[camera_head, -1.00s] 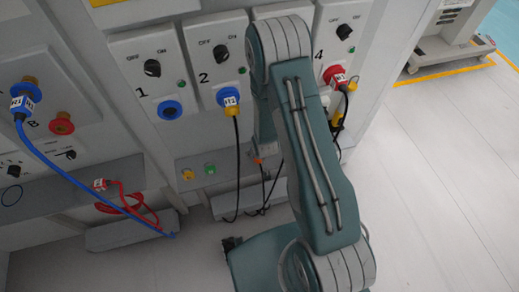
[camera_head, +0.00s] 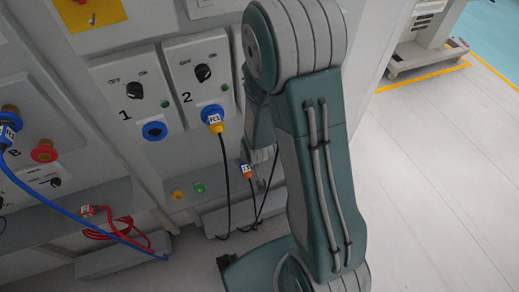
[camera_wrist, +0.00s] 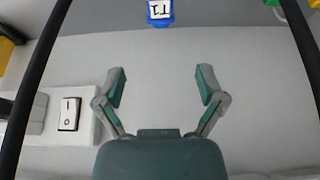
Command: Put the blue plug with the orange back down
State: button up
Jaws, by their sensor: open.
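A small plug with a white label, blue sides and an orange end (camera_head: 248,172) is low on the front of the panel, just left of my arm, with a black cable below it. In the wrist view, a blue plug (camera_wrist: 160,11) with a white label shows at the top edge, cut off by the frame; it looks like the same plug. My gripper (camera_wrist: 161,76) is open, with nothing between its fingers. The plug lies beyond the fingertips, apart from them. In the head view my arm mostly hides the gripper.
A blue plug with a yellow end (camera_head: 212,117) sits at station 2. Station 1 has a blue socket (camera_head: 154,131). Yellow (camera_head: 177,194) and green (camera_head: 200,187) buttons are left of the plug. A red cable (camera_head: 123,228) lies on the lower left ledge.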

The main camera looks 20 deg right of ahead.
notch_tip(320, 180, up, 18)
jog(key=s, duration=0.3)
jog(key=s+r, duration=1.3)
jog(key=shift+d+r+t, duration=0.3)
jog(key=shift+r+t, duration=0.05)
jog(key=shift+t, duration=0.05)
dwell(0.6)
